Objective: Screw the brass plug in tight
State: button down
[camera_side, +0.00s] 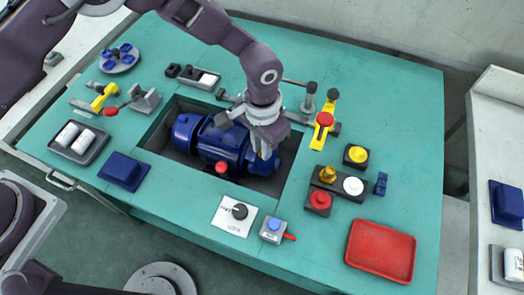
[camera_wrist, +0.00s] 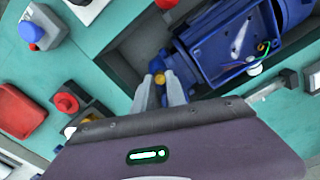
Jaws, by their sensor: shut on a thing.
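My gripper (camera_side: 264,152) points down over the right end of the blue pump (camera_side: 205,140), which lies in a recess in the teal bench. In the wrist view, my gripper (camera_wrist: 161,80) is shut on a small round brass plug (camera_wrist: 159,77), which shows between the fingertips. The plug is at the pump's end. I cannot tell how deep it sits in the pump, and the fingers hide it in the side view. The wrist view also shows the pump's open box (camera_wrist: 228,42) with a green-yellow wire inside.
A red tray (camera_side: 381,250) lies at the front right. The bench's back right is clear.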

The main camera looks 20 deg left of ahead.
jog(key=c, duration=1.6)
grip_release()
jog(key=shift+o, duration=0.2)
jog(key=shift+r, duration=2.3)
